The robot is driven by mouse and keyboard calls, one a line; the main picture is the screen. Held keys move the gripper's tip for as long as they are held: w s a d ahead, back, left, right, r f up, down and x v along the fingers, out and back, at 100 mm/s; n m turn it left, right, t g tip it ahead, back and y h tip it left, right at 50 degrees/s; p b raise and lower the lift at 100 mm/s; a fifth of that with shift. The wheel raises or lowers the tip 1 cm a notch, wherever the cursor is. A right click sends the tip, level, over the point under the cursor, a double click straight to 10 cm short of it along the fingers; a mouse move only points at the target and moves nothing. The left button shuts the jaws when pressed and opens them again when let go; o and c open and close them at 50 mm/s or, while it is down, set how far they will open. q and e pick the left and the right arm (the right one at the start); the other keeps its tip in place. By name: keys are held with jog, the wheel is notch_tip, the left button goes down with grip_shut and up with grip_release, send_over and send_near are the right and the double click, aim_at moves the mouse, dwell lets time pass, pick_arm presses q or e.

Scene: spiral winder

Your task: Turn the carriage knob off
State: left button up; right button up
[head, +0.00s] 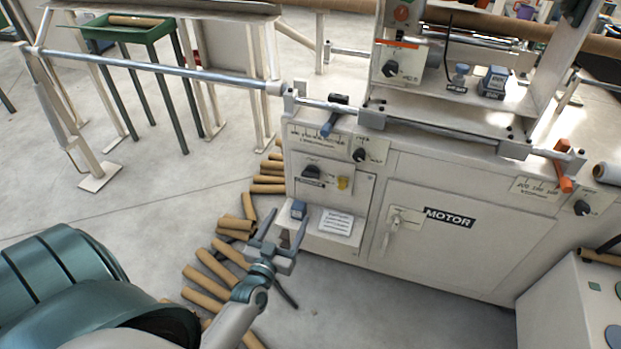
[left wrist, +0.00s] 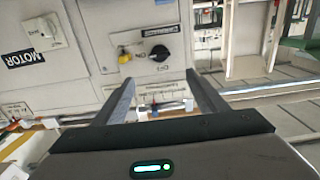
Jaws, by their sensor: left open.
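A black rotary knob (head: 312,172) sits on the left front panel of the white machine, with a yellow part beside it. The knob (left wrist: 160,53) also shows in the left wrist view, upside down, with a black label whose text I cannot read. Other black knobs are on the machine: one upper right of it (head: 361,155), one at the far right (head: 582,208), one on the upper unit (head: 390,68). I cannot tell for certain which is the carriage knob. My left gripper (head: 284,224) is open and empty, below and in front of the panel knob, apart from it. My right gripper is not in view.
A cabinet door marked MOTOR (head: 480,232) is right of the panel. A small shelf with a paper (head: 337,222) and a blue item (head: 298,210) juts out below the knob. Cardboard tubes (head: 205,285) lie on the floor. Open floor lies left.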

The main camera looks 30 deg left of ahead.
pick_arm(q)
jog(key=shift+w, duration=0.15)
send_near(309, 177)
jog(key=w, duration=0.2)
jog(key=x, duration=0.5)
jog(key=shift+w+a, duration=0.1)
jog(key=shift+a, duration=0.15)
jog(key=shift+w+a+b, duration=0.1)
jog(key=shift+w+b, duration=0.2)
jog(key=shift+w, duration=0.45)
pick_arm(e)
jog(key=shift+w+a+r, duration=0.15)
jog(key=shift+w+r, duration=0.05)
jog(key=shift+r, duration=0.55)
